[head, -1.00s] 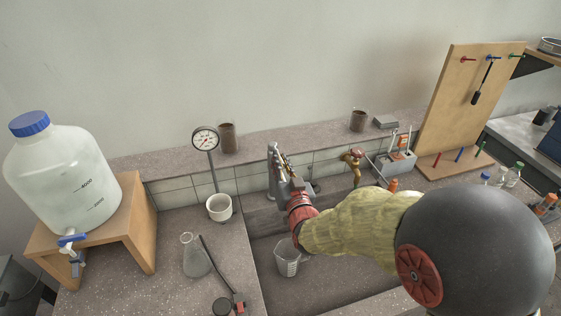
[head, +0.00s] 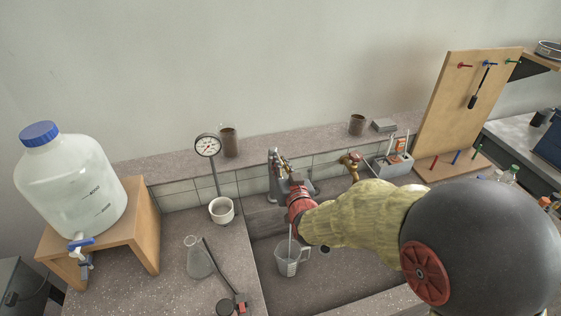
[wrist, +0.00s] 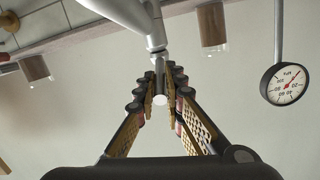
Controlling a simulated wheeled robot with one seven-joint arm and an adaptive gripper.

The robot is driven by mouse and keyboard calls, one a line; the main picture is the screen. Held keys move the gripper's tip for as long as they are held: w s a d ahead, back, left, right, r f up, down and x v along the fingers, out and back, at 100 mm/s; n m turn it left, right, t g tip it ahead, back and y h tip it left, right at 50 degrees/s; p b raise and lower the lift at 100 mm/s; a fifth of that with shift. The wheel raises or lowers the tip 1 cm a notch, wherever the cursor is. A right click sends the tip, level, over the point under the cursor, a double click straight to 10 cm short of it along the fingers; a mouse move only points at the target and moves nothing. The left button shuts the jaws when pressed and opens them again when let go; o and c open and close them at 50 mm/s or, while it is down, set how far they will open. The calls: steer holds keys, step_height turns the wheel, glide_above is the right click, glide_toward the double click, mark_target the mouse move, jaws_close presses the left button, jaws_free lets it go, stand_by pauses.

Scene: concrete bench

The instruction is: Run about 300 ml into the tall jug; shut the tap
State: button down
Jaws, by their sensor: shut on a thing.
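A clear jug (head: 283,266) with a handle stands in the sink below my gripper. My gripper (head: 281,164) is at the grey metal tap (head: 273,180) at the back of the sink. In the wrist view my gripper (wrist: 160,92) is shut on the tap's thin lever (wrist: 159,69), below the pale tap body (wrist: 153,28). A thin pale stream (head: 290,232) runs down from beneath my wrist into the jug. The spout is hidden behind my arm. The level in the jug is too small to read.
A brass tap (head: 350,162) stands right of the grey one. A gauge (head: 207,146) on a post, a white cup (head: 221,209) and a conical flask (head: 197,260) stand left of the sink. A large bottle (head: 72,190) sits on a wooden stand (head: 147,225). Brown mugs (head: 229,140) line the ledge.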

steer(key=c, duration=2)
jaws_free()
steer(key=shift+o, duration=0.6)
steer(key=v, duration=1.2)
steer(key=shift+c, duration=0.5)
